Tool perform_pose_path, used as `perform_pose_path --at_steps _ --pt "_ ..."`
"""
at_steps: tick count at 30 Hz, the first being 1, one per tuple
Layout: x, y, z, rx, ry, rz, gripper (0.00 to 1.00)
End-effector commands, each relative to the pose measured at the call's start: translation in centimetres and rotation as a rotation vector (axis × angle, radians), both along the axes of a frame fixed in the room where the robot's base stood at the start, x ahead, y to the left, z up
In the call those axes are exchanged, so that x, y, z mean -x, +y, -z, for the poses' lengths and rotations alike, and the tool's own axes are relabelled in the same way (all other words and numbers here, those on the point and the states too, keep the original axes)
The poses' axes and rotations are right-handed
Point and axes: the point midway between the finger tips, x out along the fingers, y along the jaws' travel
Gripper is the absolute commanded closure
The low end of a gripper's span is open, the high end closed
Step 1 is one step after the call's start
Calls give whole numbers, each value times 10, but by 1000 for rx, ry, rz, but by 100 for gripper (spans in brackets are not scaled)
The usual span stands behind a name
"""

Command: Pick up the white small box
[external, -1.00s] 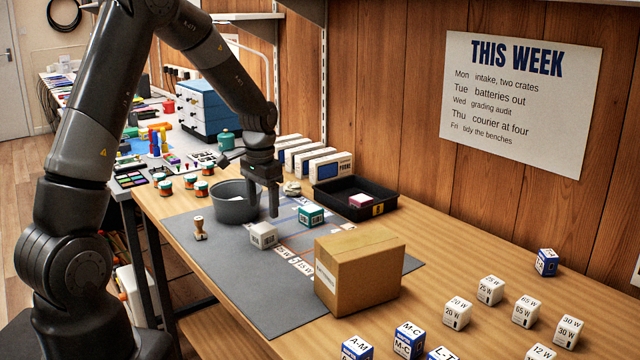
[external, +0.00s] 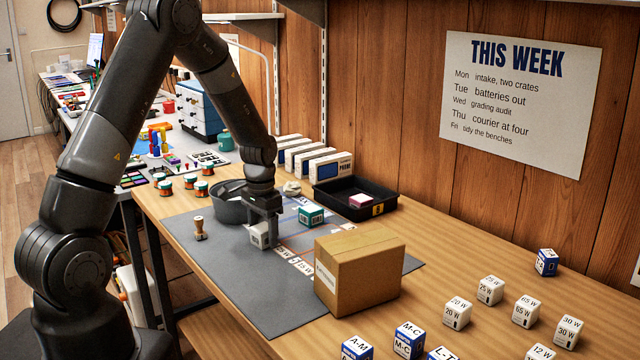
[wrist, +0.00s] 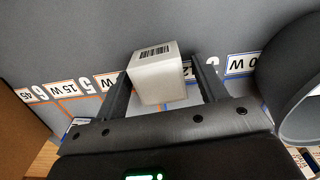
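The white small box (external: 259,236) stands on the grey mat (external: 222,262), partly hidden behind my gripper in the external view. It also shows in the wrist view (wrist: 157,78), with a barcode label on it. My gripper (external: 264,236) is lowered at the box. In the wrist view my gripper (wrist: 163,80) has one finger on each side of the box. A gap shows on the right side, and I see no clear contact on the left.
A grey bowl (external: 229,207) stands close to my gripper. A teal small box (external: 311,215) is right of it. A cardboard box (external: 360,275) stands nearer the camera. A black tray (external: 355,190) is behind. The mat's front left is clear.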

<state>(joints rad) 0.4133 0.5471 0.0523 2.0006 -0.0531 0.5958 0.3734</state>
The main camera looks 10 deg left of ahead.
Motion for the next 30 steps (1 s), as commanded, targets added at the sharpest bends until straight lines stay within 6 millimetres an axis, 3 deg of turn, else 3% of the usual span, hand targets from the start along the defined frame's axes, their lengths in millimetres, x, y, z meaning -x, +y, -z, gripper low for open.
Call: perform_pose_path --at_steps 15,25,30 --pt "0 0 0 0 0 0 77" --pt "0 0 -3 1 -1 0 78" --pt "-1 0 -19 2 -4 0 78"
